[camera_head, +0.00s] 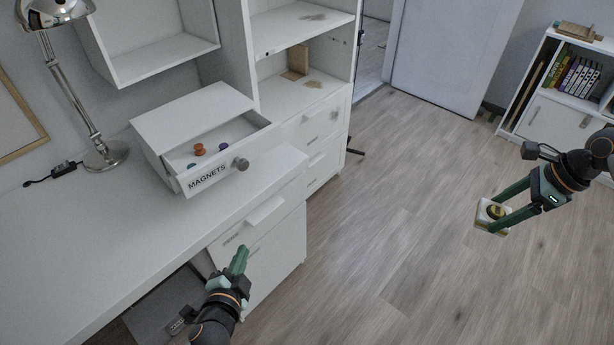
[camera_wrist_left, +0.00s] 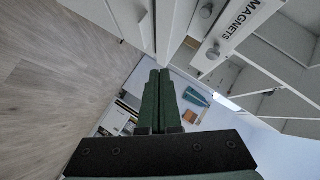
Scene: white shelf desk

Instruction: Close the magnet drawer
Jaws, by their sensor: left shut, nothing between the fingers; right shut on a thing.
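The magnet drawer (camera_head: 214,178), labelled MAGNETS and with a round grey knob (camera_head: 241,164), is pulled open from a small white box on the desk. Orange, purple and other small magnets (camera_head: 199,149) lie inside it. The drawer front also shows in the left wrist view (camera_wrist_left: 233,38), at the upper right. My left gripper (camera_head: 238,260) is shut and empty, below and in front of the drawer, apart from it. Its closed fingers also show in the left wrist view (camera_wrist_left: 158,100). My right gripper (camera_head: 493,212) is shut on a small white-and-yellow object (camera_head: 484,216), far to the right over the floor.
The white desk (camera_head: 95,235) has clear room left of the drawer. A chrome lamp (camera_head: 105,154) stands at the back left. White shelves (camera_head: 300,96) rise behind the drawer, with lower cabinet drawers (camera_head: 272,255) below. A bookcase (camera_head: 555,120) stands at the far right.

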